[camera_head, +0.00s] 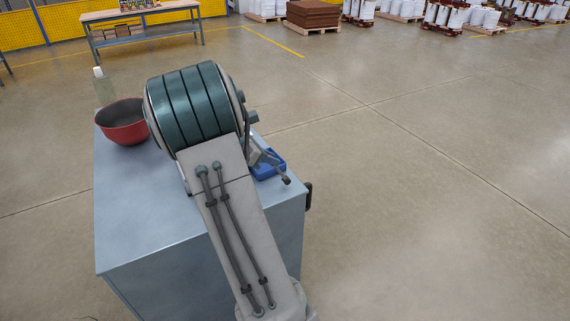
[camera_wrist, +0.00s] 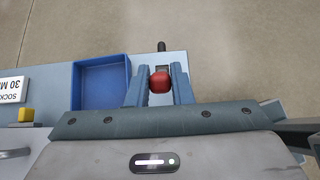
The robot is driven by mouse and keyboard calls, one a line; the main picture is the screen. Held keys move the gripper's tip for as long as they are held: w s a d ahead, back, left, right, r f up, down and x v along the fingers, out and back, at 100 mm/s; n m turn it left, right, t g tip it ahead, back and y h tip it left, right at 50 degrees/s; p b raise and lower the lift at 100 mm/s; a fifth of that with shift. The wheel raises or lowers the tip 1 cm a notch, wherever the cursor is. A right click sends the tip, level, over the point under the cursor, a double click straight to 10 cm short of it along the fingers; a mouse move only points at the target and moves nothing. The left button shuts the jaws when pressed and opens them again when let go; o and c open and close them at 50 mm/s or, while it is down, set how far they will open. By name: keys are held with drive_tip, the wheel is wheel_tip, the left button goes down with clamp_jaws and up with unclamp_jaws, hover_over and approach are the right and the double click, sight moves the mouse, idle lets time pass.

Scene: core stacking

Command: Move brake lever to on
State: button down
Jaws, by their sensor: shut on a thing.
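A red knob (camera_wrist: 160,82), which appears to be the top of the brake lever, sits between the two blue-grey fingers of my gripper (camera_wrist: 159,90) in the wrist view. The fingers are shut on it from both sides. The lever's shaft and base are hidden below the knob and fingers, so I cannot tell which position it is in. In the head view my arm covers most of the gripper and the knob.
A blue bin (camera_wrist: 100,82) stands just left of the fingers in the wrist view. In the head view a red bowl (camera_head: 124,126) stands on the grey cabinet (camera_head: 150,215). Open floor lies to the right.

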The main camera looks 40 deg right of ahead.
drive_tip(key=shift+a+f, duration=0.1)
drive_tip(key=shift+a, duration=0.05)
drive_tip(key=shift+w+a+f+b, duration=0.2)
drive_tip(key=shift+a+f, duration=0.3)
drive_tip(key=shift+a, duration=0.2)
drive_tip(key=shift+w+a+f+b, duration=0.1)
drive_tip(key=shift+w+a+f, duration=0.05)
drive_tip(key=shift+a+f, duration=0.4)
drive_tip(key=shift+a+r, duration=0.1)
drive_tip(key=shift+w+a+f+b, duration=0.15)
drive_tip(key=shift+a+f+b, duration=0.15)
drive_tip(key=shift+a+f, duration=0.35)
drive_tip(key=shift+w+a+f+b, duration=0.15)
drive_tip(key=shift+a+f+b, duration=0.25)
drive_tip(key=shift+f, duration=0.3)
drive_tip(key=shift+w+a+f+b, duration=0.1)
drive_tip(key=shift+a+f+b, duration=0.25)
drive_tip(key=shift+f, duration=0.45)
drive_tip(key=shift+w+a+f+b, duration=0.1)
drive_tip(key=shift+a+f+b, duration=0.25)
drive_tip(key=shift+f, duration=0.55)
